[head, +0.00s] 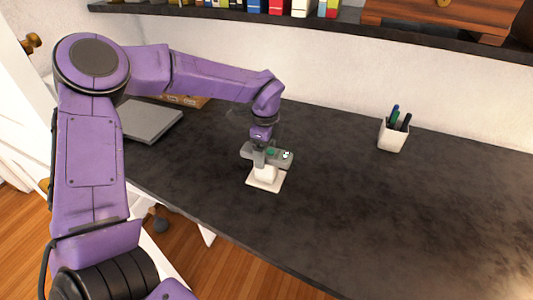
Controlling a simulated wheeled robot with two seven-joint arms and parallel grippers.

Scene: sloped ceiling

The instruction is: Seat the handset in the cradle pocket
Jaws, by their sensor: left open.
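A white cradle (266,183) with a flat square base and a raised block stands on the dark desk near its front edge. A grey piece with green and white marks, which looks like the handset (284,161), is at the top of the block, partly covered by my gripper. I cannot tell whether it sits in the pocket or just above it. My left gripper (264,162) points down right over the cradle, open, with its fingers close around the grey piece. The pocket is hidden. My right gripper is out of view.
A white cup with pens (393,135) stands at the back right. A closed grey laptop-like slab (149,120) lies at the left behind my arm. A shelf with books (300,8) runs above. The desk right of the cradle is clear.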

